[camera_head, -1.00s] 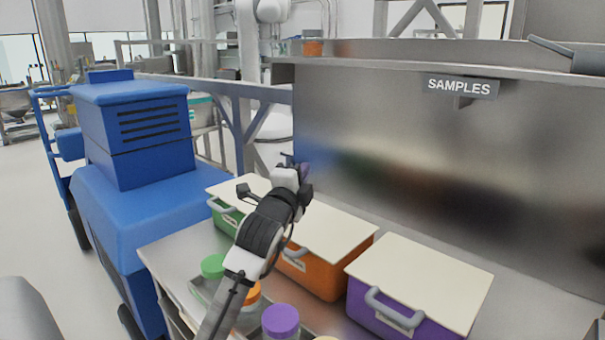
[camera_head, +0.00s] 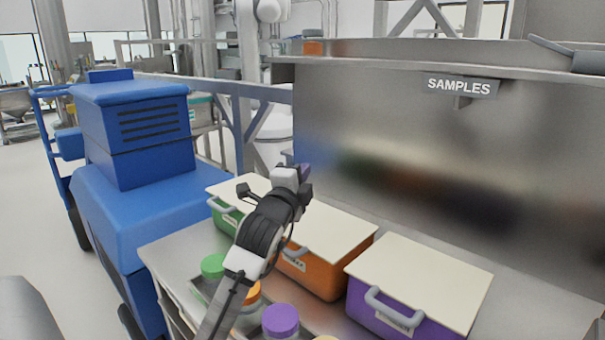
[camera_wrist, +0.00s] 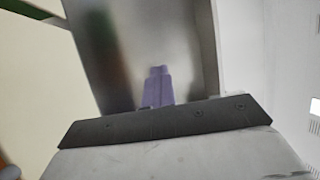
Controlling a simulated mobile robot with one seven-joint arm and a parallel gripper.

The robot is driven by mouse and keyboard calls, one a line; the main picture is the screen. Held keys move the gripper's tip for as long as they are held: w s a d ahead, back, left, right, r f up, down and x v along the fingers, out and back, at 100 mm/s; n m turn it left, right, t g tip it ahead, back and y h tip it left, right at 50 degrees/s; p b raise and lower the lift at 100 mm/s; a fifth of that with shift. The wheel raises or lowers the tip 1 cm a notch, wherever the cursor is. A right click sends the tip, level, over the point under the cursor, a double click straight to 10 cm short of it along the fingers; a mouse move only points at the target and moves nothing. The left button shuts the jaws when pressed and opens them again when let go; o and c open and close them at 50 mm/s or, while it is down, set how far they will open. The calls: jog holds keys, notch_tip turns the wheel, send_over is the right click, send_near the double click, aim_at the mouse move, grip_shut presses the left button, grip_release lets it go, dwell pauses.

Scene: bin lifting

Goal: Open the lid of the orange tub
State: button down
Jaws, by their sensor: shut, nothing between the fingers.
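The orange tub (camera_head: 322,277) stands on the steel bench between the green and purple tubs. Its flat cream lid (camera_head: 337,231) lies closed on top, and a grey handle (camera_head: 296,252) is on its front, partly hidden by my arm. My gripper (camera_head: 304,170) appears at the back-left edge of the lid, above the bench, with its tips pointing away toward the back panel. In the wrist view its purple fingers (camera_wrist: 157,86) are shut together and empty. A cream lid surface (camera_wrist: 35,90) fills the left of that view, with a bit of orange (camera_wrist: 9,170) at the corner.
The green tub (camera_head: 226,218) is to the left, the purple tub (camera_head: 398,312) to the right, both lidded. Jars with green (camera_head: 214,266), orange and purple (camera_head: 281,320) caps stand in a tray in front. A steel panel (camera_head: 440,160) rises behind. A blue cart (camera_head: 140,215) is left.

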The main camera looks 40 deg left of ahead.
dwell(0.4)
jog(key=c, duration=1.7)
grip_release()
jog(key=b+v, duration=0.5)
jog(key=v, duration=0.9)
jog(key=shift+c, duration=0.4)
